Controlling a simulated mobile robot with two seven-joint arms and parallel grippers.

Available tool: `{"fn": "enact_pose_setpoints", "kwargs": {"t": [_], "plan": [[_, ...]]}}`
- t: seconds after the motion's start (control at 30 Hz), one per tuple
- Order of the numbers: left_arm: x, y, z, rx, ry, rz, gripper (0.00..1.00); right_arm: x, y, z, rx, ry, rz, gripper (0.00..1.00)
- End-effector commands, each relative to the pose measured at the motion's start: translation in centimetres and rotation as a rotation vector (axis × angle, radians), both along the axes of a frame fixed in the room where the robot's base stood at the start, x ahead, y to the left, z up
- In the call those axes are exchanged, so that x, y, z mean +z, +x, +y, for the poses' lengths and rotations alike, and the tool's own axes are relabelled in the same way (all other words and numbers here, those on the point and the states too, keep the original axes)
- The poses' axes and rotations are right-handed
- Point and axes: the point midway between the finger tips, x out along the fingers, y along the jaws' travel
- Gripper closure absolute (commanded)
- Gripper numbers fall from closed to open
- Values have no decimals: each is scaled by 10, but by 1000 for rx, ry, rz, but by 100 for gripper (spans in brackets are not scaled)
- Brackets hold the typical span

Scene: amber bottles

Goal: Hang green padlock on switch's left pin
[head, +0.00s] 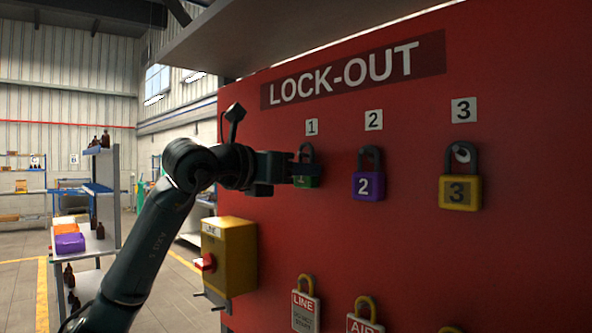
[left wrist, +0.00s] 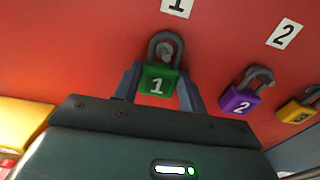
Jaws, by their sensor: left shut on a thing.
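The green padlock (left wrist: 158,84), marked 1, hangs by its dark shackle under the number 1 label on the red lock-out board (head: 400,250); its shackle is around a peg. My left gripper (head: 304,172) is shut on the green padlock's body, with one finger on each side in the left wrist view (left wrist: 160,92). In the head view the fingers partly cover the padlock (head: 307,181). The yellow switch box (head: 236,250) with a red handle (head: 205,263) is at the board's lower left. Two dark pins (head: 212,303) stick out to the left below it. My right gripper is not in view.
A purple padlock (head: 367,186), marked 2, and a yellow padlock (head: 460,191), marked 3, hang to the right. Tags with yellow loops, LINE (head: 305,311) and AIR (head: 364,324), hang below. A shelf with bins and bottles (head: 92,192) stands at left.

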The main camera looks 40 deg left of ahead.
Motion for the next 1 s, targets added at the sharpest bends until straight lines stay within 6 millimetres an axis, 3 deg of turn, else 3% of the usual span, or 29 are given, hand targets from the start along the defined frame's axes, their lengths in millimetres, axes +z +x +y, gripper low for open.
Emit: {"fn": "enact_pose_setpoints", "kwargs": {"t": [1.0], "plan": [[0,-43,4,1,1,-3,84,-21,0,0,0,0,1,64]]}}
